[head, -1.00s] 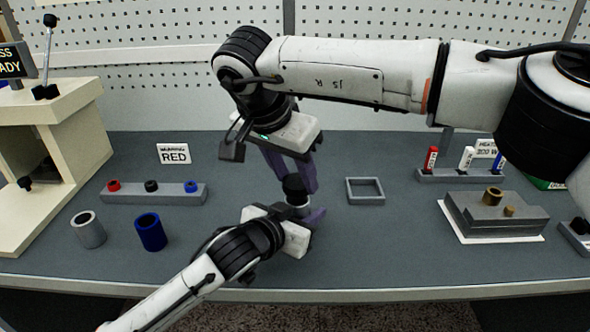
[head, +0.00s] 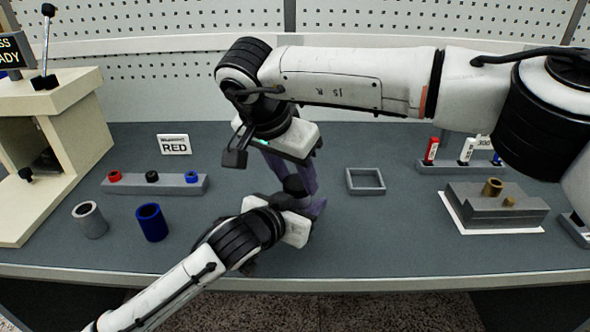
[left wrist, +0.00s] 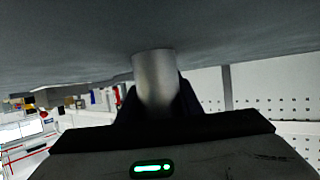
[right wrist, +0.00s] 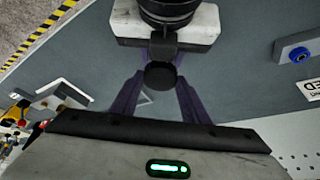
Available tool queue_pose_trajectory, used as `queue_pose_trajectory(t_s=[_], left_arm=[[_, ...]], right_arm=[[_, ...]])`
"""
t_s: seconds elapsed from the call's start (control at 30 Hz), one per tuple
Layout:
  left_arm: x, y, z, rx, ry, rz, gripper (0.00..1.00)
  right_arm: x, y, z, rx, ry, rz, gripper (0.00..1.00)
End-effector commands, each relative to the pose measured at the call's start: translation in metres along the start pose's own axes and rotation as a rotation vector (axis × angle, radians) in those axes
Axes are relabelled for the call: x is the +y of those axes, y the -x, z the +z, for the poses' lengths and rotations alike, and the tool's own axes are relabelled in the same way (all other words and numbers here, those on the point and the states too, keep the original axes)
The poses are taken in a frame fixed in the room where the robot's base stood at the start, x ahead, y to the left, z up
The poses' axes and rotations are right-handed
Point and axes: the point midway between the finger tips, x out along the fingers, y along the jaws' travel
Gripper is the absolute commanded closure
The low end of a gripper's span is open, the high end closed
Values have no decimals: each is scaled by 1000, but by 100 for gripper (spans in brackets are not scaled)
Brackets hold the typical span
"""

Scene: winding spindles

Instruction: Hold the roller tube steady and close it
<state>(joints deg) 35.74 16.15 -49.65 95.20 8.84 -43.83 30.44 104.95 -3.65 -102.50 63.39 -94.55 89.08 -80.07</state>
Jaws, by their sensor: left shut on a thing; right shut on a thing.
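My left gripper (head: 316,209) is shut on a grey roller tube, which shows in the left wrist view (left wrist: 154,75) between its fingers. In the head view the tube is mostly hidden behind the gripper. My right gripper (head: 303,182) reaches down from above, shut on a black cap (head: 294,185). The cap also shows in the right wrist view (right wrist: 159,75), round and dark between the purple fingers. The cap is at the tube's upper end, above the left gripper; whether it is seated cannot be told.
A rack (head: 190,184) holds red, black and blue caps. A grey tube (head: 89,220) and a blue tube (head: 151,223) stand in front of it. A sign (head: 174,145) reads RED. An empty square frame (head: 365,181) lies right of the grippers; a grey block fixture (head: 500,213) stands farther right.

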Motion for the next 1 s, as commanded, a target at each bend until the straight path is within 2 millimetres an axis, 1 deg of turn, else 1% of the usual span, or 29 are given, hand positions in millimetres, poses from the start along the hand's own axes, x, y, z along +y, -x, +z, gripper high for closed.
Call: queue_pose_trajectory(t_s=[0.47, 1.0], left_arm=[[0, 0, 1, -1, 0, -1, 100], [0, 0, 1, -1, 0, -1, 100]], right_arm=[[0, 0, 0, 1, 0, 0, 79], [0, -10, 4, 1, -1, 0, 79]])
